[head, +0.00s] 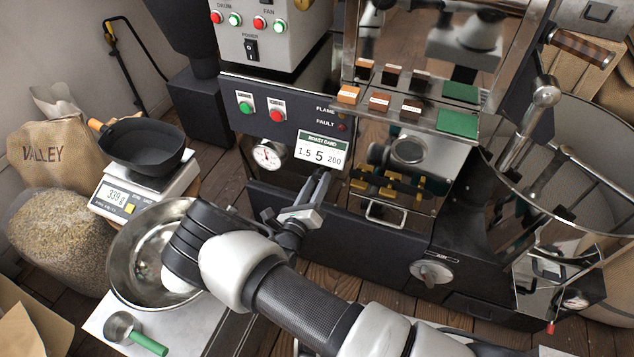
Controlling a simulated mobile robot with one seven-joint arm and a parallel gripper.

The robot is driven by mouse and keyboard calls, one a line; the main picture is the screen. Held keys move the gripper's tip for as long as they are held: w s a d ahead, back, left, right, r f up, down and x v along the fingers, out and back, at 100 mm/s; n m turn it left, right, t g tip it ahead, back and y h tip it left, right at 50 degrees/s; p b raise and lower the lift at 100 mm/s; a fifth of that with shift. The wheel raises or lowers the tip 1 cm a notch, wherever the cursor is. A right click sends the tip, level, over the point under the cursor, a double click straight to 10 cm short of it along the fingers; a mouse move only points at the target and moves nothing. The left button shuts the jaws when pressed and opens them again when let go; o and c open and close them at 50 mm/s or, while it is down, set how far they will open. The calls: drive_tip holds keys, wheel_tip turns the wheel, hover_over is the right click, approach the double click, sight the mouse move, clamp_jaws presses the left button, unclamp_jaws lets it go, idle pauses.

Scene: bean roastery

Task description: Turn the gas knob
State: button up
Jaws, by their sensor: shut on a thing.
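My gripper (322,178) reaches up to the dark front panel of the roaster, just below the roast card (320,151). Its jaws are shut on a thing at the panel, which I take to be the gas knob. The knob itself is hidden behind the fingers and the card, so its angle cannot be read. A round white pressure gauge (267,154) sits on the panel to the left of the fingertips. Green (245,107) and red (277,115) buttons are above the gauge.
An air knob (432,271) is lower right on the roaster. A steel bowl (140,262) and a scale (128,203) with a black pan (145,148) stand left. A green-handled scoop (135,333) lies in front. Bean samples line the shelf (418,118); the cooling bin (590,200) is right.

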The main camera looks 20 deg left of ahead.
drive_tip(key=m+p, duration=0.1)
drive_tip(key=m, duration=1)
drive_tip(key=shift+a, duration=0.1)
drive_tip(key=m+p, duration=0.1)
drive_tip(key=m, duration=0.4)
drive_tip(key=shift+m+p, duration=0.4)
drive_tip(key=shift+m, duration=1.9)
drive_tip(key=o, duration=1.1)
drive_tip(key=shift+c, duration=0.2)
drive_tip(key=shift+s, duration=0.15)
drive_tip(key=s+a+p, duration=0.1)
drive_tip(key=s+p, duration=0.1)
drive_tip(key=s, duration=1.5)
drive_tip(key=shift+a, duration=0.2)
